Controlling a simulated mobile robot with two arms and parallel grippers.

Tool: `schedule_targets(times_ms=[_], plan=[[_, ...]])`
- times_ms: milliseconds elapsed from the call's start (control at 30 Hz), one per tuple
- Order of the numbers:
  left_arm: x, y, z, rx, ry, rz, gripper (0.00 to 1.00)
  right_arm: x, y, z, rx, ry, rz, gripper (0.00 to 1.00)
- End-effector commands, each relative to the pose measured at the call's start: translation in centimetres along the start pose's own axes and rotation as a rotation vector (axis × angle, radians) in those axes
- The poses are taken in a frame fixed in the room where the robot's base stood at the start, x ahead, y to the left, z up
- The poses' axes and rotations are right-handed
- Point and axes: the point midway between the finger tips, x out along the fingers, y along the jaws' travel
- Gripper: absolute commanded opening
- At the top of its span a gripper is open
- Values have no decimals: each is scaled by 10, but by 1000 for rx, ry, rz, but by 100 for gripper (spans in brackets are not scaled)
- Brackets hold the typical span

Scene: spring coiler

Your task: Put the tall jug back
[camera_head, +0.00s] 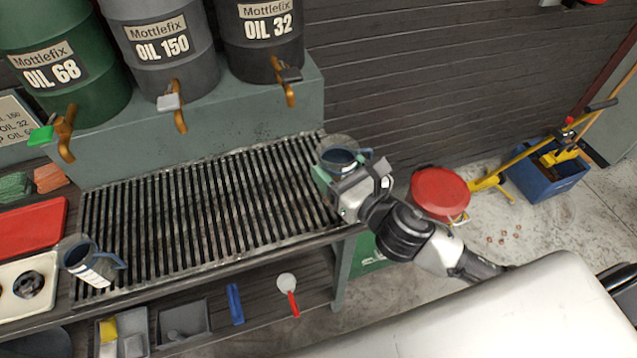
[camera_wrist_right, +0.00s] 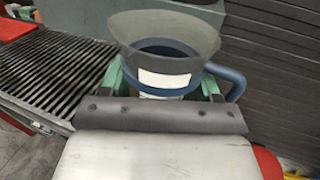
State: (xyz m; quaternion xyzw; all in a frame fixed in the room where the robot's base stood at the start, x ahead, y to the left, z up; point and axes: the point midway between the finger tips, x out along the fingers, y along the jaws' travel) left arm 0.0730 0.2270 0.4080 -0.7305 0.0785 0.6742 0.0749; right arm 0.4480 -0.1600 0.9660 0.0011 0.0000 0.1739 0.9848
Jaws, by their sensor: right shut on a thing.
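A jug (camera_head: 338,156) with a clear flared top, a dark blue body and a blue handle is at the right end of the slatted grate (camera_head: 205,205). My right gripper (camera_head: 335,185) is shut on this jug, which also shows upright between the green fingers in the right wrist view (camera_wrist_right: 165,62). I cannot tell whether its base touches the grate. A second jug (camera_head: 88,262), with a blue handle and a white label, stands at the grate's front left corner. My left gripper is not in view.
Green, grey and black oil drums (camera_head: 165,50) with orange taps stand on a ledge behind the grate. A red-lidded bin (camera_head: 438,192) stands right of the bench. A red tray (camera_head: 32,226) lies at left. Most of the grate is clear.

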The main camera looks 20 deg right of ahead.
Motion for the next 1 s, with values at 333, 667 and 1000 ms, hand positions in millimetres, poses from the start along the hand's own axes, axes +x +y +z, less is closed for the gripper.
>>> schedule_targets(times_ms=[333,667,1000], plan=[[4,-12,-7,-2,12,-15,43,25,22,-28,0,1,-1,31],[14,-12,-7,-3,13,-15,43,25,21,-61,-2,0,1,31],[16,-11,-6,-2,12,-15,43,25,21,-64,-2,1,1,66]])
